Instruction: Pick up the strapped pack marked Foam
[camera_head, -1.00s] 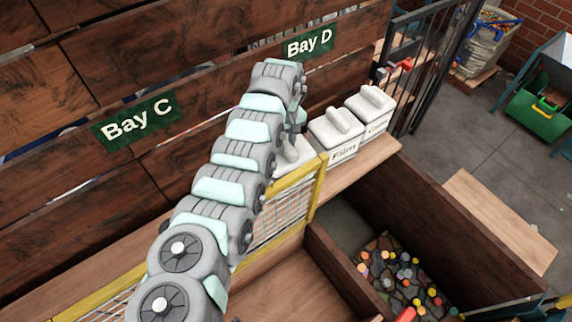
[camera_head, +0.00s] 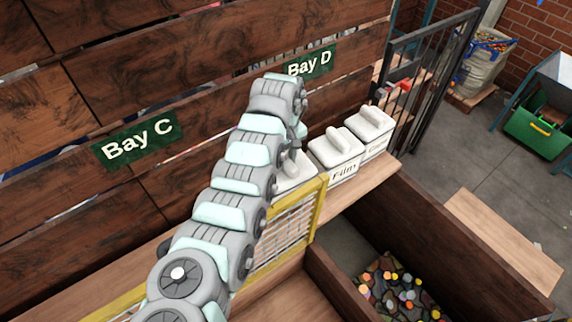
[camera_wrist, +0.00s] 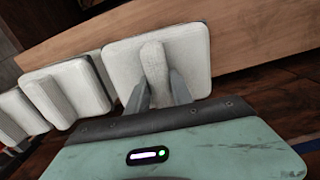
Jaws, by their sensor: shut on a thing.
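My gripper (camera_wrist: 158,85) is shut on the raised handle of a white pack (camera_wrist: 194,46), one finger on each side. In the head view my gripper (camera_head: 295,150) is at the leftmost visible pack (camera_head: 298,176), partly hidden behind my arm and the yellow-framed mesh. No mark on this pack shows, so I cannot read whether it says Foam. I cannot tell whether it is clear of the shelf. To its right stands a pack marked Film (camera_head: 337,152), then another white pack (camera_head: 371,131) whose mark is too small to read.
The packs are along a wooden shelf (camera_head: 366,193) below the Bay D sign (camera_head: 310,62). The yellow-framed mesh (camera_head: 318,205) stands in front of the held pack. A wooden bin (camera_head: 460,245) with colourful pieces is at lower right. A dark metal gate (camera_head: 433,70) stands beyond the shelf.

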